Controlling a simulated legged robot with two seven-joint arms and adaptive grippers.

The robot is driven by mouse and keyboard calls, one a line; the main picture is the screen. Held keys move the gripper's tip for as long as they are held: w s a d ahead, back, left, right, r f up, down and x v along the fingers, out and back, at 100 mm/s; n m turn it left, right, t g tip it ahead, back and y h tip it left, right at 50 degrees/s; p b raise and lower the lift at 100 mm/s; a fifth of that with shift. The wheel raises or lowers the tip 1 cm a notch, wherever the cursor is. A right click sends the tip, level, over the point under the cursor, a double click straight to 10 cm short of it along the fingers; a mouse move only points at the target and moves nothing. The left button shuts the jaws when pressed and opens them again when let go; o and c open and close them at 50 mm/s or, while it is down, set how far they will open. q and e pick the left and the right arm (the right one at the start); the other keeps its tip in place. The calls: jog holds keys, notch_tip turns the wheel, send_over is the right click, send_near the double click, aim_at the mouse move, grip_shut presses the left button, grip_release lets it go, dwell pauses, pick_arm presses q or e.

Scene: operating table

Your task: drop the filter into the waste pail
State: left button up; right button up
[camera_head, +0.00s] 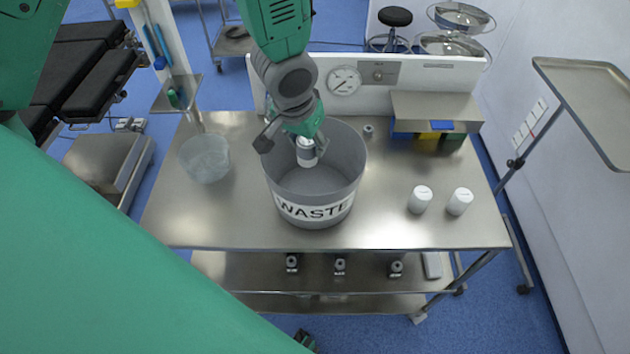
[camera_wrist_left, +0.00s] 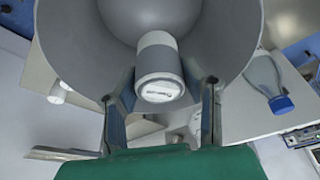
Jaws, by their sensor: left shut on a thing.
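The filter (camera_head: 306,157), a small white and grey cylinder, hangs in my left gripper (camera_head: 292,145) over the open mouth of the waste pail. The left wrist view also shows the filter (camera_wrist_left: 160,72) between the fingers of my left gripper (camera_wrist_left: 160,108), its white end facing the camera. The waste pail (camera_head: 312,212) is a wide grey bucket labelled WASTE, standing upright on the steel table; its grey wall (camera_wrist_left: 75,50) surrounds the filter in the wrist view. How far the filter hangs below the rim is hard to tell. My right gripper is not seen.
The steel table (camera_head: 390,220) holds a clear container (camera_head: 205,158) left of the pail and two white jars (camera_head: 420,199) (camera_head: 460,201) to its right. A small shelf (camera_head: 435,110) with coloured boxes stands at the back right.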

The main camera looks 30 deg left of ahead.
pick_arm(q)
jog(key=shift+d+r, duration=0.1)
jog(key=o, duration=1)
jog(key=shift+a, duration=0.6)
jog(key=shift+a+r, duration=0.1)
jog(key=shift+r, duration=0.05)
jog(key=v, duration=1.1)
jog(key=shift+a, duration=0.1)
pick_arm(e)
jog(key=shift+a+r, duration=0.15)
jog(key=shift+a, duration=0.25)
